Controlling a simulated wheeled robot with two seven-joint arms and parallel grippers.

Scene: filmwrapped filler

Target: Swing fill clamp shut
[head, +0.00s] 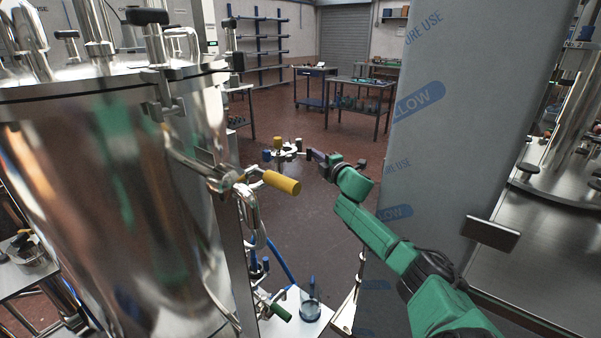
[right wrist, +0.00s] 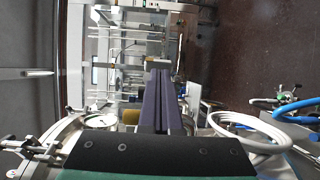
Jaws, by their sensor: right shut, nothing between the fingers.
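A steel fitting with a yellow handle (head: 281,182) sticks out to the right from the side of the big steel tank (head: 110,200). Just behind it shows a small metal fitting (head: 287,152) with yellow and blue ends. I cannot tell for sure which of these is the fill clamp, or how far it is swung. My right gripper (head: 313,154) is shut and empty, to the right of the metal fitting; I cannot tell whether it touches. In the right wrist view its purple fingers (right wrist: 161,85) lie together, with a yellow piece (right wrist: 130,117) left of them. My left gripper is out of view.
Below the tank are a green-handled valve (head: 281,312), blue hose (head: 281,262) and a small white table (head: 300,325). Workbenches (head: 358,105) stand far back. Open red floor (head: 300,215) lies between.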

